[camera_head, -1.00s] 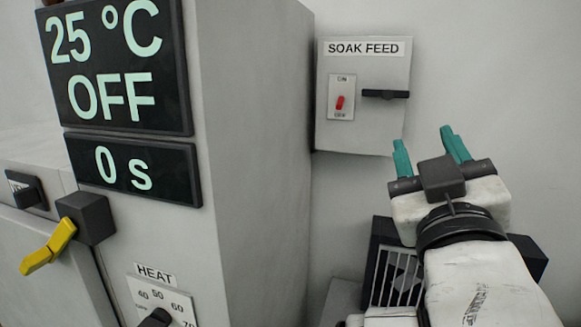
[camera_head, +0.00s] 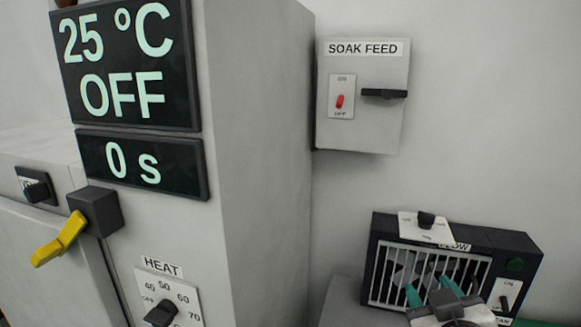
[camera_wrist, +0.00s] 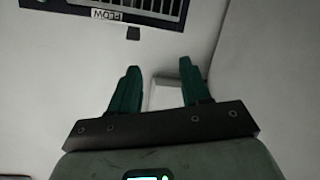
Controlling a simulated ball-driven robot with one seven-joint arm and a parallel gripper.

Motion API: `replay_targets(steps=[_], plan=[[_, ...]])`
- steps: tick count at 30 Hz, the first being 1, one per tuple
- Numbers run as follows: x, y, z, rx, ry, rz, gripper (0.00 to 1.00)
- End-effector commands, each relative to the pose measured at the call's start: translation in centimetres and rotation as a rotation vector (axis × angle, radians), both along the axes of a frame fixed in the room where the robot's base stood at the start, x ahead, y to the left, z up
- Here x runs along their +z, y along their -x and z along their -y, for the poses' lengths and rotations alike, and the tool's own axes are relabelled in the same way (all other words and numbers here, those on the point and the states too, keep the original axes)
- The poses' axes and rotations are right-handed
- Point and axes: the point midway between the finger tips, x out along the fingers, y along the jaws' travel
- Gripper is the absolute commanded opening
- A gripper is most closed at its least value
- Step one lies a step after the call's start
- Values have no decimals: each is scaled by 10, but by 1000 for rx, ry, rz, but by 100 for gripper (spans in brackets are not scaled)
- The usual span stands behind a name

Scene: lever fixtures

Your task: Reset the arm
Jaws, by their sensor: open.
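My gripper (camera_head: 428,292) is low at the bottom right in the head view, in front of the grille of the black fan box. Its two teal fingers are apart with nothing between them. The wrist view also shows my gripper (camera_wrist: 158,82) open and empty, with a pale surface beyond the fingers. Most of my arm is out of the head view.
The fan box (camera_head: 515,245) has a knob on top and a switch at its right. The SOAK FEED box (camera_head: 385,130) is on the wall. A tall cabinet (camera_head: 265,160) with displays, a HEAT dial (camera_head: 162,312) and a yellow lever (camera_head: 60,240) stands left.

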Motion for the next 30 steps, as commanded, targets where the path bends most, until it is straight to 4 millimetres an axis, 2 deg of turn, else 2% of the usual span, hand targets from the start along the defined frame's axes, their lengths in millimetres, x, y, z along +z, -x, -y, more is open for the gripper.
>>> replay_targets(steps=[1,3,5,6,8,9,11,12,15,18,22,25,30], plan=[[-36,11,9,-12,-23,-94,47],[-82,29,20,-28,-61,-217,47],[-118,47,27,-41,-92,-320,47],[-142,61,32,-51,-113,-390,47],[-175,85,39,-67,-146,-494,47],[-197,103,43,-77,-169,-563,47],[-226,131,48,-94,-203,-665,47],[-245,151,51,-107,-225,-733,47],[-282,201,55,-134,-277,-890,47],[-308,245,58,-158,-324,-1016,47],[-325,283,58,-176,-362,-1121,47],[-330,296,57,-182,-377,-1158,47],[-331,299,57,-184,-380,-1165,47]])
